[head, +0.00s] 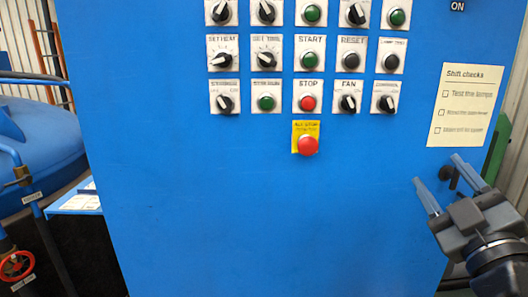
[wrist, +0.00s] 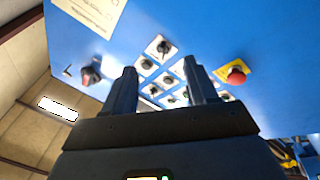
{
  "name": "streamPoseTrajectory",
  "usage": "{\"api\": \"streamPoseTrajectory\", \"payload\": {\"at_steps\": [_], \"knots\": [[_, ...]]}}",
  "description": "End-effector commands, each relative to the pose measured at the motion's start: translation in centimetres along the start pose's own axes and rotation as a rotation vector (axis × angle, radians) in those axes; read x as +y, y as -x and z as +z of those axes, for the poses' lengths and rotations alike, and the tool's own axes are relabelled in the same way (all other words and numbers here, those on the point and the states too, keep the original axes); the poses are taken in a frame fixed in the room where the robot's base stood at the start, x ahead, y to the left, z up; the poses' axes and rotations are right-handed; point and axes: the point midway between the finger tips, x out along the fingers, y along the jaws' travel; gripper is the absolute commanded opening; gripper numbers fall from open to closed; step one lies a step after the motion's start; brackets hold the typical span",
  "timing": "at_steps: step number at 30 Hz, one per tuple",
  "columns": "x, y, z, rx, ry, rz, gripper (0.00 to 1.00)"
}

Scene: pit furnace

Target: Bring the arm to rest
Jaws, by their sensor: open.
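My gripper (head: 443,184) is at the lower right of the head view, in front of the right part of the blue control cabinet (head: 200,200). Its two fingers are apart with nothing between them. In the wrist view my gripper (wrist: 160,85) points toward the cabinet face, with the panel of knobs and buttons beyond the fingers. The fingers hide part of that panel. I cannot tell how far the fingertips are from the cabinet.
A red emergency button (head: 308,145) on a yellow plate sticks out below the rows of knobs. A paper checklist (head: 465,105) is above my gripper. A dark handle (head: 450,175) is just behind the fingers. A blue vessel (head: 40,155) and a red valve wheel (head: 15,266) stand left.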

Motion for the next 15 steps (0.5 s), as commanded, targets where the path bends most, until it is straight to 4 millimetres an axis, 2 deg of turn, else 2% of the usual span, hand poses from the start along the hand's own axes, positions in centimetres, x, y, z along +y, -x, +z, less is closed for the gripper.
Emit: {"api": "streamPoseTrajectory", "payload": {"at_steps": [1, 6, 11, 15], "knots": [[-1.7, 1.7, 0.5, -0.027, -0.061, -0.011, 0.57], [-5.8, 7.4, 1.9, -0.112, -0.243, -0.024, 0.57], [-9.0, 13.4, 2.8, -0.195, -0.388, -0.041, 0.57], [-11.1, 18.9, 3.2, -0.266, -0.494, -0.061, 0.57]]}}
